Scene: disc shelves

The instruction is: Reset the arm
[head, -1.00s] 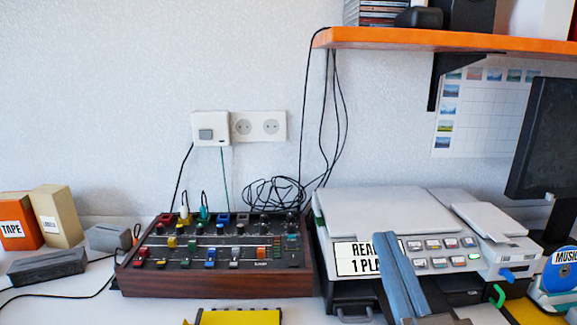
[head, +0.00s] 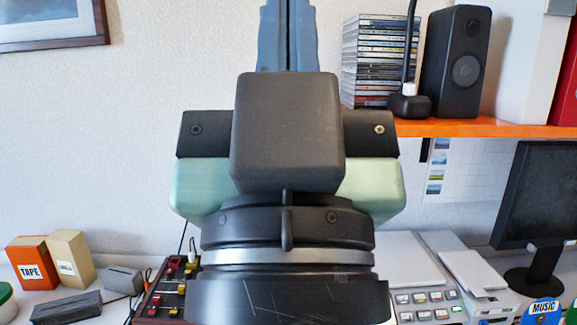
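My gripper (head: 288,36) stands upright, large and close in the middle of the head view. Its two blue fingers point up and lie side by side against each other, with only a thin seam between them. No object shows between them, but their tips run out at the top edge of the picture. The dark wrist and pale green gripper body below the fingers hide much of the table behind.
An orange shelf (head: 480,129) at right holds a disc stack (head: 375,60) and a black speaker (head: 463,62). A mixer (head: 165,295), a grey machine (head: 425,265), a monitor (head: 540,195) and a tape box (head: 32,263) stand on the table.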

